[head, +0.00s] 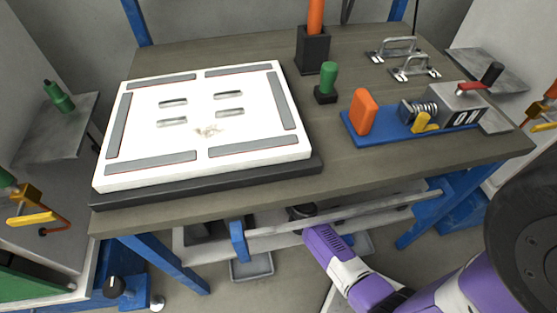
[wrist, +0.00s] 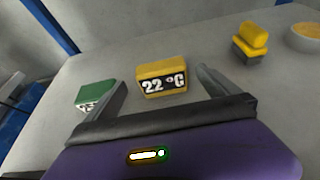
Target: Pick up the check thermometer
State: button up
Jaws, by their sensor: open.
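The check thermometer (wrist: 162,78) is a yellow box with a dark display reading 22 °C. In the wrist view it stands on a grey surface, upper middle, ahead of my gripper and between the lines of its two fingers. My gripper (wrist: 162,84) is open, with one finger on each side of the thermometer in the picture. I cannot tell whether the fingertips reach alongside it; nothing is clearly held. In the head view my purple arm runs to below the bench top; the thermometer and fingertips are not seen there.
A green box (wrist: 96,94) with a partly hidden display stands just left of my left finger. A yellow block on a dark base (wrist: 250,42) and a bowl (wrist: 304,38) are at right. The bench (head: 225,208) and its blue legs surround my arm.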

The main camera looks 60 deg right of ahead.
jog(key=b+x, duration=0.2)
jog(key=x, duration=0.5)
jog(key=shift+d, duration=0.1)
jog(key=c, duration=1.3)
